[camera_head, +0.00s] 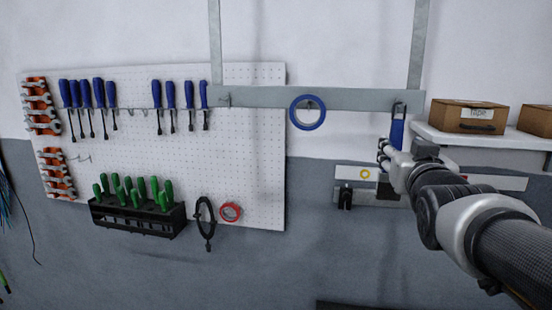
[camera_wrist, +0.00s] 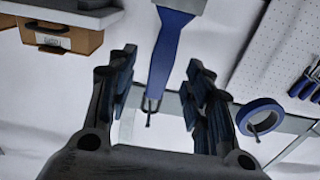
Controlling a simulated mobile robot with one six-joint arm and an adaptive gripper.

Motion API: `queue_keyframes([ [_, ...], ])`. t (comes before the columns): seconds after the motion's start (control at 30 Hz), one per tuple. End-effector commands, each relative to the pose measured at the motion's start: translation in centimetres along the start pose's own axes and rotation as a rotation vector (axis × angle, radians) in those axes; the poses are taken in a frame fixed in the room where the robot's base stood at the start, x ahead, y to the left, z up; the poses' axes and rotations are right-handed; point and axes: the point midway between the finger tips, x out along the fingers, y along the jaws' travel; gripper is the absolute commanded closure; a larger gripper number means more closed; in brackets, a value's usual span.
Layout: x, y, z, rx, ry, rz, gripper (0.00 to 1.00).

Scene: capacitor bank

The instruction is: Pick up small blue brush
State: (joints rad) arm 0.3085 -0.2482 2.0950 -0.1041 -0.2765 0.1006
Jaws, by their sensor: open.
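The small blue brush (camera_head: 397,132) hangs upright from a hook on the grey rail in the head view. It also shows in the wrist view (camera_wrist: 168,50), with its blue handle looped on the hook and a grey flat end at the picture's top edge. My gripper (camera_head: 384,153) is at the brush's lower part in the head view and partly covers it. In the wrist view my gripper (camera_wrist: 161,66) is open, with the handle showing between its two fingers. A gap shows on both sides of the handle; I cannot tell how deep it sits between the fingers.
A blue tape roll (camera_head: 308,112) hangs on the rail to the left. A white shelf (camera_head: 470,139) with a cardboard box (camera_head: 468,116) is close on the right. A narrow panel (camera_head: 350,173) is below. The pegboard (camera_head: 250,150) holds several tools farther left.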

Motion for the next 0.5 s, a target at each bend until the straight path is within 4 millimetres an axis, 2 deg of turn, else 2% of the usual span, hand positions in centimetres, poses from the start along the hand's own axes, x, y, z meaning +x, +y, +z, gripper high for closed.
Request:
queue_keyframes([
  [0.3,4.0,-0.2,-0.3,-0.001,-0.001,0.000,0.53],
  [0.5,5.2,-0.2,-0.2,0.000,0.001,0.000,0.53],
])
